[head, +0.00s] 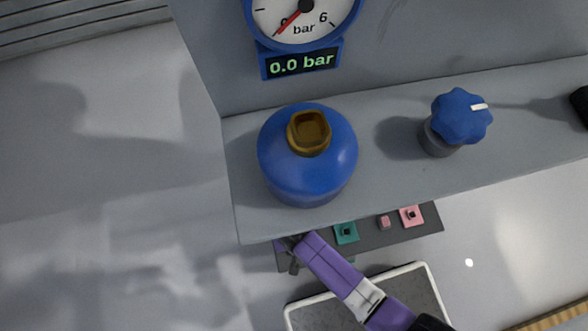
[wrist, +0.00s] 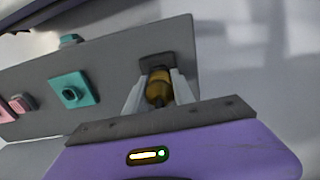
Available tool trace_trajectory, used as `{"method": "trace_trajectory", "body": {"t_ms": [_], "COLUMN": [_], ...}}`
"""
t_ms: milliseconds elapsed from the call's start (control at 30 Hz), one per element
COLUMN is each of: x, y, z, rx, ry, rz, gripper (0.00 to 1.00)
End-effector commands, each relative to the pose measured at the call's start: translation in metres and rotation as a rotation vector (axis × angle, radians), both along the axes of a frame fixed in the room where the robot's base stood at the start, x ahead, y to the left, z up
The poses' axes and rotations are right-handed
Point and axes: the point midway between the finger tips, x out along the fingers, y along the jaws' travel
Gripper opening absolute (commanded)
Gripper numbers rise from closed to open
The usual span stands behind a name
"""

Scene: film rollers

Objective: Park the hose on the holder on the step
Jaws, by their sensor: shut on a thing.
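My gripper (wrist: 158,80) is shut on a brass-coloured fitting (wrist: 158,94), which looks like the hose end. The fitting's far end meets or overlaps a small dark block (wrist: 157,61) on a grey plate (wrist: 118,58); I cannot tell whether it is seated there. The plate, perhaps the holder's base, also carries a teal square piece with a round hole (wrist: 73,91). In the head view the dark plate (head: 377,237) lies below the shelf edge, and my gripper (head: 288,248) is at its left end, its fingertips unclear. I see no hose length.
A blue tank (head: 308,175) with a square brass opening stands on the grey shelf (head: 390,180). A gauge (head: 303,15) above it reads 0.0 bar. A blue knob (head: 460,115) is at right. Pink pieces (head: 411,216) sit on the plate. A white-rimmed panel (head: 430,275) lies below.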

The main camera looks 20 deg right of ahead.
Motion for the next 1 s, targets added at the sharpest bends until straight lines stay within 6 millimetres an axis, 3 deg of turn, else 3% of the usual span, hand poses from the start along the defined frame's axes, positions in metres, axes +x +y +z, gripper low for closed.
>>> {"method": "trace_trajectory", "body": {"t_ms": [800,833,933,1000], "x": [0.000,0.000,0.000,0.000], "y": [0.000,0.000,0.000,0.000], "z": [-0.012,-0.011,-0.011,-0.011], "rx": [0.000,0.000,0.000,0.000], "ry": [0.000,0.000,0.000,0.000], "rz": [0.000,0.000,0.000,0.000], "gripper": [0.00,0.34,0.54,0.56]}}
